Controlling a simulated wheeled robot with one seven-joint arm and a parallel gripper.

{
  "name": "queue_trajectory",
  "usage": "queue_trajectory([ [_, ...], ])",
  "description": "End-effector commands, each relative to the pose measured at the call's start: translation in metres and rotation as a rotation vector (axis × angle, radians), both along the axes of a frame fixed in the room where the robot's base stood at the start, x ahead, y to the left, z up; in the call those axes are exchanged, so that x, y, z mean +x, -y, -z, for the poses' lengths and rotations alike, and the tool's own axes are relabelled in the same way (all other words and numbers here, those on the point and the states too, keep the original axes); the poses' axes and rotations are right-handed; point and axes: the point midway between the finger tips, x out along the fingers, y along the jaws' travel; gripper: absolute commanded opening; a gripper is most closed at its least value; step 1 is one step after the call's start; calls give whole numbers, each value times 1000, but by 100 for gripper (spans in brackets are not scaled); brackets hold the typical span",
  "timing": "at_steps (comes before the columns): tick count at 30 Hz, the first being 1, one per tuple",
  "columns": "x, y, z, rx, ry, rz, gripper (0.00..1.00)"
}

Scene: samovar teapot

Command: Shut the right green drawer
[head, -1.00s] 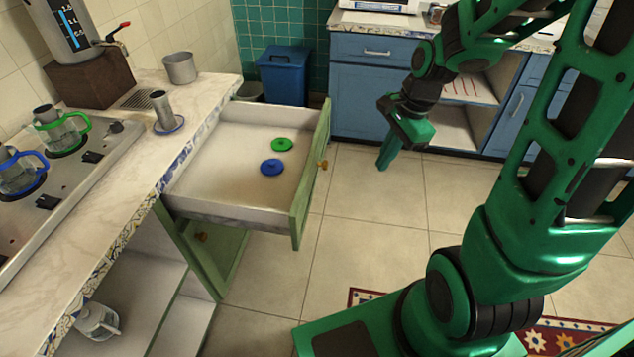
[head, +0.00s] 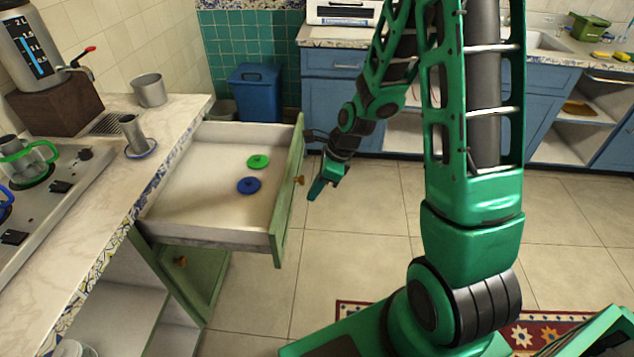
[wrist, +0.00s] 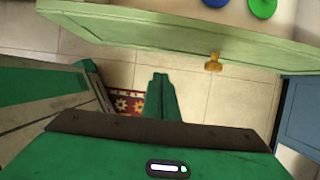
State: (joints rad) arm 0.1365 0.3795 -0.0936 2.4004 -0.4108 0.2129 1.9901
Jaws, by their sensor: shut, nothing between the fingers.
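The right green drawer (head: 286,205) is pulled far out from under the marble counter. Its green front with a small orange-brown knob (head: 299,180) faces right. Inside lie a green lid (head: 258,161) and a blue lid (head: 248,185). My gripper (head: 314,192) is shut and empty, just to the right of the drawer front, near the knob. In the wrist view the shut fingers (wrist: 161,84) show below the drawer front (wrist: 180,32), and the knob (wrist: 213,62) is to their right. A gap seems to separate the fingers from the front; contact cannot be told.
The counter (head: 95,200) holds a samovar (head: 40,60), metal cups and a stove with a green-handled glass pot (head: 28,165). A green cabinet door (head: 190,270) hangs open below the drawer. A blue bin (head: 254,92) stands behind. Tiled floor to the right is free.

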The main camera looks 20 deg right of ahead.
Motion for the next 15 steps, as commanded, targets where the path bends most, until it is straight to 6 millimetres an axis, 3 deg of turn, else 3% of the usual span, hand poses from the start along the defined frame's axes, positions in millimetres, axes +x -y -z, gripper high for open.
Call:
queue_trajectory([
  [7,6,-13,37,-1,-3,-2,0],
  [15,24,-41,34,-1,1,-4,0],
])
